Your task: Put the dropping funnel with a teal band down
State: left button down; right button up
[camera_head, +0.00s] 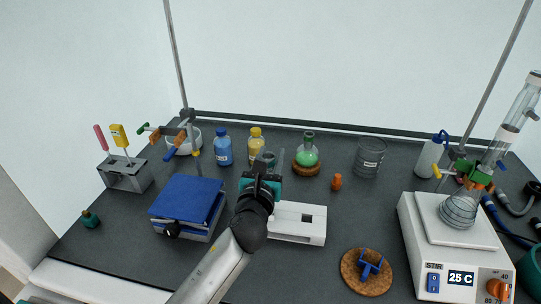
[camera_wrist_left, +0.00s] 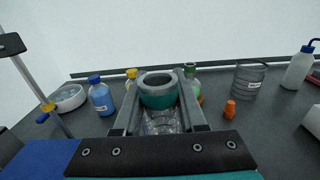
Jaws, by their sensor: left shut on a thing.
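The dropping funnel with a teal band (camera_wrist_left: 158,96) is between the fingers of my left gripper (camera_wrist_left: 160,108) in the left wrist view. I see its round grey-rimmed end, the teal band and clear glass below. In the head view my left gripper (camera_head: 262,180) is shut on it over the middle of the bench, in front of the yellow-capped bottle. There the funnel is mostly hidden by the gripper, and I cannot tell whether it touches the bench. My right gripper is not in view.
A white block with a dark opening (camera_head: 297,223) lies just right of my arm, and a blue lab jack (camera_head: 187,202) left of it. Behind are a blue bottle (camera_head: 223,150), green flask (camera_head: 307,155) and beaker (camera_head: 369,158). A stirrer (camera_head: 455,250) stands right. Bench between beaker and cork ring (camera_head: 346,284) is clear.

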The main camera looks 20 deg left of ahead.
pick_arm(q)
jog(key=shift+f, duration=0.35)
jog(key=shift+c, duration=2.4)
grip_release()
jog(key=shift+r, duration=0.3)
jog(key=shift+r+p, duration=0.35)
jog(key=shift+r, duration=0.2)
jog(key=v, duration=1.2)
jog(key=shift+f+b, duration=0.25)
jog(key=shift+b, duration=0.1)
